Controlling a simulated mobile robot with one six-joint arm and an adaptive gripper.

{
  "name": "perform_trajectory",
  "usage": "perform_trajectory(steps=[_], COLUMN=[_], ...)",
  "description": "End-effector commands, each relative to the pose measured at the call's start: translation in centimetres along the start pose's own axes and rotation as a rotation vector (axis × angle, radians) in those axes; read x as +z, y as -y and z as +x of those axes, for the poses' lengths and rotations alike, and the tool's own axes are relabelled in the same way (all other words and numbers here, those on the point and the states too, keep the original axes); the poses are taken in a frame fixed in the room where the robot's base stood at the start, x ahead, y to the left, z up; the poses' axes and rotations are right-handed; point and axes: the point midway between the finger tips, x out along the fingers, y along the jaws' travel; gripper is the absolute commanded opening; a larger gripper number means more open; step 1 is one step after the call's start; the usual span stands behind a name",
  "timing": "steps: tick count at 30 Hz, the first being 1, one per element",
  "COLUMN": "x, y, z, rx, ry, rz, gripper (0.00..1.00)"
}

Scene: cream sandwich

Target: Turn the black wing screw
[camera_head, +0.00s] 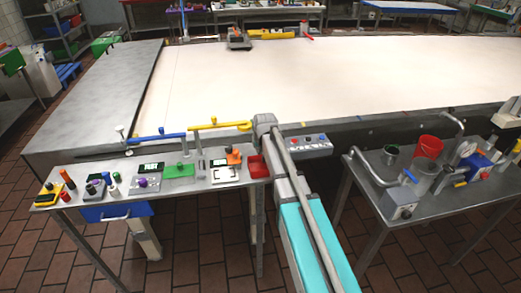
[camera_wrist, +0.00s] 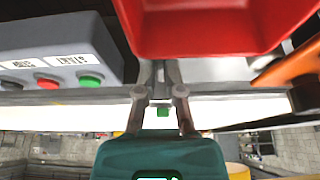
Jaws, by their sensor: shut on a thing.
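My gripper (camera_wrist: 160,72) shows in the wrist view, with its two fingers close together at the table edge, beside the red bin (camera_wrist: 215,40). The fingers are shut on a small dark grey thing that is mostly hidden between the tips. I cannot tell from its shape whether this is the black wing screw, and I cannot pick the screw out elsewhere. In the head view the fingers are hidden behind my arm, which reaches to the near edge of the large white table (camera_head: 330,75).
A grey button box (camera_head: 307,144) is right of my arm; its red and green buttons show in the wrist view. The red bin (camera_head: 259,167) is close on the left. A yellow-handled bar (camera_head: 222,125) and a blue one (camera_head: 158,137) line the table edge. A cluttered side table (camera_head: 375,238) stands right.

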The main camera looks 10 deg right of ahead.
Motion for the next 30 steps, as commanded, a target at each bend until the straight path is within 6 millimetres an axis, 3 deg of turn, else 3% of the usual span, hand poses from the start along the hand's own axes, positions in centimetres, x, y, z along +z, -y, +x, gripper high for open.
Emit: perform_trajectory(steps=[14, 30], x=[-0.01, -0.22], y=[-0.13, -0.51], z=[0.02, 0.11], rx=[-0.063, -0.241], ry=[0.000, 0.001], rz=[-0.149, -0.577], gripper=[0.00, 0.00])
